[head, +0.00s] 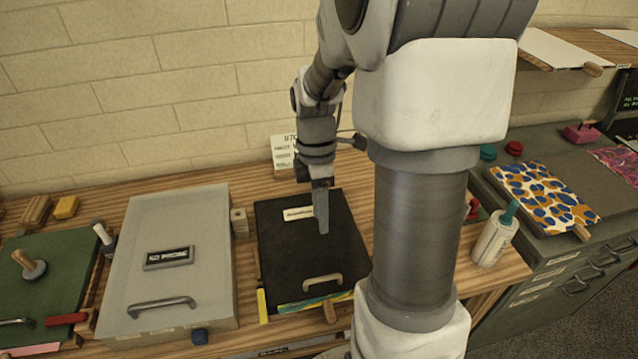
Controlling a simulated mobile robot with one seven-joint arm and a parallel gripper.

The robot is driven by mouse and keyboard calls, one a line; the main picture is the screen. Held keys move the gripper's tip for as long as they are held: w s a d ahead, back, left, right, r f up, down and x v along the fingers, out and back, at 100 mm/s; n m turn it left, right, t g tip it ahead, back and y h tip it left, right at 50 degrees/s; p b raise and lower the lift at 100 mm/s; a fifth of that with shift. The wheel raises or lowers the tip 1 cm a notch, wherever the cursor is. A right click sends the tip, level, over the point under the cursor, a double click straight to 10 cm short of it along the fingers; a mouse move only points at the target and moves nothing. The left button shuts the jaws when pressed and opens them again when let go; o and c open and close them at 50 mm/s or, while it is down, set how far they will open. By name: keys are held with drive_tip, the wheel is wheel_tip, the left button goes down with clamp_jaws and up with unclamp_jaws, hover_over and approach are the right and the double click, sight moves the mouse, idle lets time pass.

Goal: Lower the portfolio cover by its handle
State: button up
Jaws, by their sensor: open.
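The black portfolio cover (285,245) lies down or nearly so on the wooden bench, with a pale label near its far side. Its tan handle (322,281) is near the front edge. A strip of marbled paper (310,302) shows under that edge. My gripper (321,228) points down over the middle of the cover, beyond the handle and apart from it. It is open and holds nothing; only one finger shows clearly. I cannot tell whether the fingertip touches the cover. My arm hides part of the area to the right.
A grey case (205,255) with a metal handle stands to the left, with a green board (62,262) beyond it. A white bottle (494,242) stands right of my arm. Marbled sheets (540,195) lie on the right counter. A wall is behind the bench.

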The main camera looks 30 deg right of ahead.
wheel_tip(320, 180, up, 6)
drive_tip(key=w, duration=0.1)
drive_tip(key=shift+d+r, duration=0.15)
drive_tip(key=shift+r, duration=0.05)
drive_tip(key=shift+w, duration=0.1)
idle(0.3)
drive_tip(key=s+a+r+m+t, duration=0.7)
drive_tip(key=s+a+m, duration=0.3)
drive_tip(key=m, duration=0.4)
drive_tip(key=shift+s+a+r+m+t+h, duration=0.3)
drive_tip(key=shift+s+r+m+t, duration=0.1)
drive_tip(key=shift+s+r, duration=0.25)
drive_tip(key=shift+d, duration=0.1)
idle(1.8)
